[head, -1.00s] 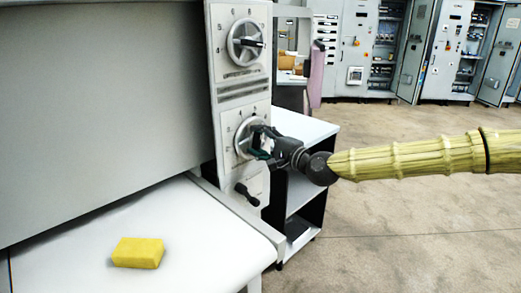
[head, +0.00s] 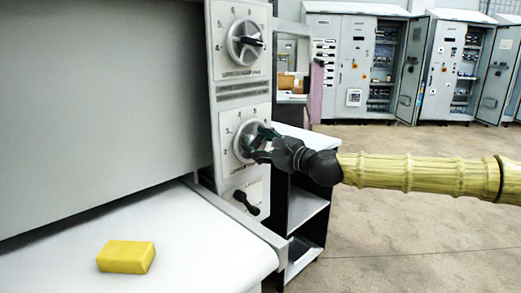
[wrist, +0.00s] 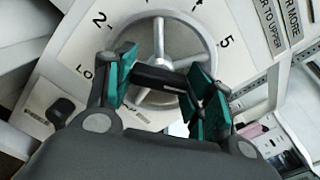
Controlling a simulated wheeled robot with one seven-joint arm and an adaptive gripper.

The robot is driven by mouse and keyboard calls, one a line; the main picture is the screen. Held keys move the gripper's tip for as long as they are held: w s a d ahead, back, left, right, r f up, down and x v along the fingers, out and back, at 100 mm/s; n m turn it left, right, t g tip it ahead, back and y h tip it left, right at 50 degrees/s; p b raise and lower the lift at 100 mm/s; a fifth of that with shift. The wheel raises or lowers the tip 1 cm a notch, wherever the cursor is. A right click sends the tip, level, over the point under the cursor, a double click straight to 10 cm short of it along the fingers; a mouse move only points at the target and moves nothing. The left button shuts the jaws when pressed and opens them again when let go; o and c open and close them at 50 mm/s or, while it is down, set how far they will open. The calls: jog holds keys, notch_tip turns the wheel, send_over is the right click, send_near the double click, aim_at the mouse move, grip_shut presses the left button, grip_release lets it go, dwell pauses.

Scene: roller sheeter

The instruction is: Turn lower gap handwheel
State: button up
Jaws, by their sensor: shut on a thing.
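The lower gap handwheel (head: 246,138) is a silver spoked wheel on the pale numbered panel, below a similar upper wheel. In the wrist view the lower wheel (wrist: 207,48) fills the top middle, with dial numbers around it. Its black handle (wrist: 158,78) sticks out between the two green-padded fingers. My gripper (head: 262,146) is at the wheel's right side, and it also shows in the wrist view (wrist: 163,82), shut on the handle. The fingers hide part of the wheel's lower rim.
The upper handwheel (head: 245,41) is above, and a black lever (head: 246,203) is just below. A yellow block (head: 126,256) lies on the white bed (head: 190,230). A shelf unit (head: 306,205) stands behind my gripper. Open floor lies to the right.

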jog(key=shift+w+d+r+m, duration=0.15)
jog(key=shift+r+m, duration=0.15)
jog(key=shift+r, duration=0.15)
jog(key=o, duration=1)
jog(key=shift+f, duration=0.1)
jog(key=shift+c, duration=0.2)
jog(key=shift+o, duration=0.2)
jog(key=shift+a+f, duration=0.2)
jog(key=shift+d+f, duration=0.1)
jog(key=shift+d, duration=0.05)
jog(key=shift+s+d, duration=0.2)
jog(key=shift+s, duration=0.1)
jog(key=v, duration=1.1)
